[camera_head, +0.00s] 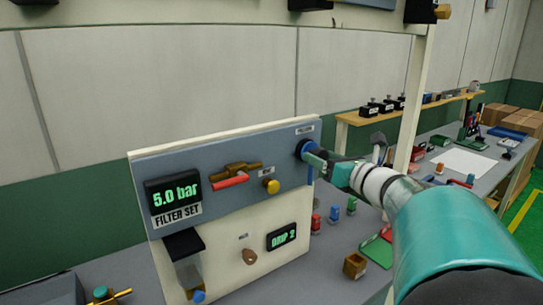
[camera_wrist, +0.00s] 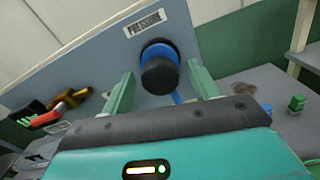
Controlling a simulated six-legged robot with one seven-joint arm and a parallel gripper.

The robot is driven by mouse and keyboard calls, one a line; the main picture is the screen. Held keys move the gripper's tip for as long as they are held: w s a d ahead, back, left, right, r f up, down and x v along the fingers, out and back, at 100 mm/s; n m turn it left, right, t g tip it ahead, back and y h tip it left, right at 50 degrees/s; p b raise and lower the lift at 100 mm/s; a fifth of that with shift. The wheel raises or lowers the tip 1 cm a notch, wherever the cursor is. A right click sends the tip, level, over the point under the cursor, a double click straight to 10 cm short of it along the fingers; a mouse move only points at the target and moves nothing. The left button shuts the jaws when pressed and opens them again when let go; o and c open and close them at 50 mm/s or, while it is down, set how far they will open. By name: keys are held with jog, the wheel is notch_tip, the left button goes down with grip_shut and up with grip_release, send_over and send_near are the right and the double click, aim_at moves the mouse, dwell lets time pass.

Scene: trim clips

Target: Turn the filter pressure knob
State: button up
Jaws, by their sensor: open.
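The filter pressure knob (camera_wrist: 159,74) is a black round knob with a blue collar, under a "PRESSURE" label in the wrist view. In the head view its blue edge (camera_head: 304,147) shows at the panel's upper right, partly hidden by my gripper. My gripper (camera_wrist: 162,85) is open, with one green finger on each side of the knob. I cannot tell whether the fingers touch it. My gripper (camera_head: 314,158) also shows at the panel in the head view. The display (camera_head: 175,195) reads 5.0 bar above the words FILTER SET.
The panel (camera_head: 220,160) also carries a red-handled brass valve (camera_head: 232,180), a yellow knob (camera_head: 271,186) and a display reading "DRIP 2" (camera_head: 282,236). Small coloured parts (camera_head: 333,215) stand on the bench right of the panel. A post (camera_head: 412,100) rises beside my arm.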

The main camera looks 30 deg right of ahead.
jog(key=shift+w, duration=0.6)
jog(key=shift+c, duration=0.2)
jog(key=c, duration=0.9)
jog(key=shift+n, duration=0.5)
jog(key=n, duration=0.3)
jog(key=shift+n, duration=2.6)
